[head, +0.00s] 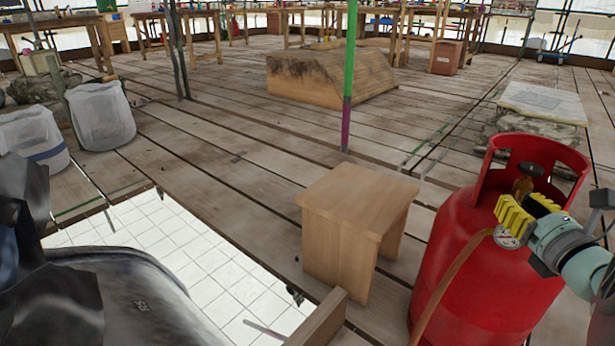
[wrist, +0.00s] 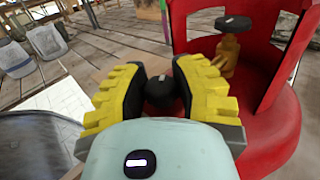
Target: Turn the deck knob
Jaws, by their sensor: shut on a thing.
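A small round black knob (wrist: 160,92) sits between the yellow ribbed fingers of my gripper (wrist: 152,72) in the wrist view. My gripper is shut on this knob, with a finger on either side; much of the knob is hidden. In the head view my gripper (head: 526,207) is at the right, in front of a red gas cylinder (head: 483,270). The cylinder has a brass valve with a dark cap (head: 531,169) inside its collar. A round gauge (head: 507,237) and a brown hose (head: 448,287) show just below the fingers. I cannot tell how far the knob is turned.
A wooden stool (head: 352,215) stands left of the cylinder on the plank floor. A white tiled patch (head: 222,285) lies at lower left. A green and purple pole (head: 348,85) stands behind the stool, near a wooden block (head: 325,78).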

